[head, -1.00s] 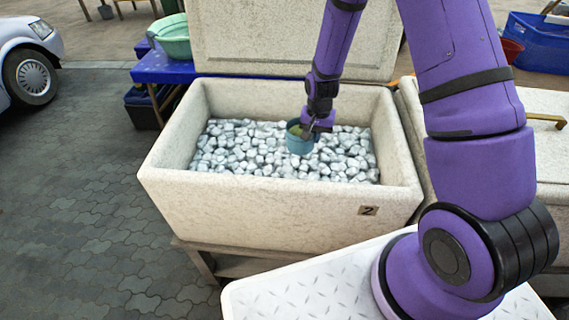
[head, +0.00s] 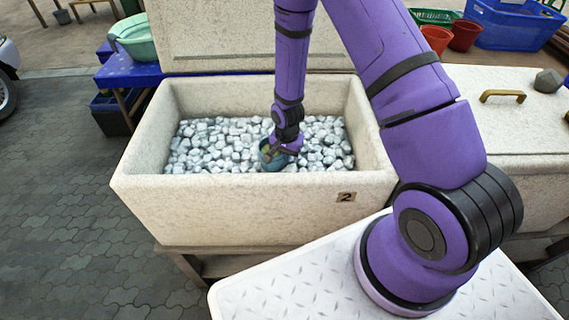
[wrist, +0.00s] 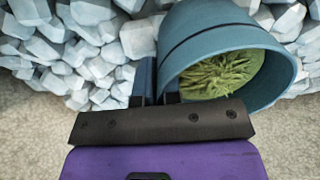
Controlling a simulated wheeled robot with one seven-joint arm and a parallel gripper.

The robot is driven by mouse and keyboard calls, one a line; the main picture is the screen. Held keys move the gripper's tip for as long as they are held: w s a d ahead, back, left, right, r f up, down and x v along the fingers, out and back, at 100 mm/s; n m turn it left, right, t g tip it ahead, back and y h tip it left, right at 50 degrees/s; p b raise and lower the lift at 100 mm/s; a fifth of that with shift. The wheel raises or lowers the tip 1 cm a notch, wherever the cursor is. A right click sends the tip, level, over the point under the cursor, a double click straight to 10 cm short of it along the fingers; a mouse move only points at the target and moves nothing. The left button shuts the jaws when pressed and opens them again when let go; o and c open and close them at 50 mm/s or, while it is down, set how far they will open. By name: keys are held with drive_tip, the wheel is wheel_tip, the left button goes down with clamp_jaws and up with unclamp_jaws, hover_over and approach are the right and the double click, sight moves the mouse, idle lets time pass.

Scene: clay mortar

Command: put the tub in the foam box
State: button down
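The tub (head: 267,162) is a small blue-teal round vessel with yellow-green stuff inside. It is inside the foam box (head: 240,208), a big speckled cream box marked 2 and filled with pale ice lumps. The tub is at the ice surface, right of the middle; whether its full weight rests there I cannot tell. In the wrist view the tub (wrist: 215,28) looks tilted, its mouth turned to the lower right. My gripper (head: 284,147) is at the tub's right side. In the wrist view its fingers (wrist: 157,88) are close together on the tub's wall.
The foam box's lid (head: 215,38) stands raised behind it. A closed box with a brass handle (head: 502,96) and a stone (head: 548,80) is at the right. A blue table with a green basin (head: 135,38) is at the back left. Ice around the tub is clear.

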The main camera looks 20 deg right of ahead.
drive_tip(key=shift+f, duration=2.1)
drive_tip(key=c, duration=1.3)
unclamp_jaws()
drive_tip(key=shift+f, duration=0.1)
drive_tip(key=shift+c, duration=0.2)
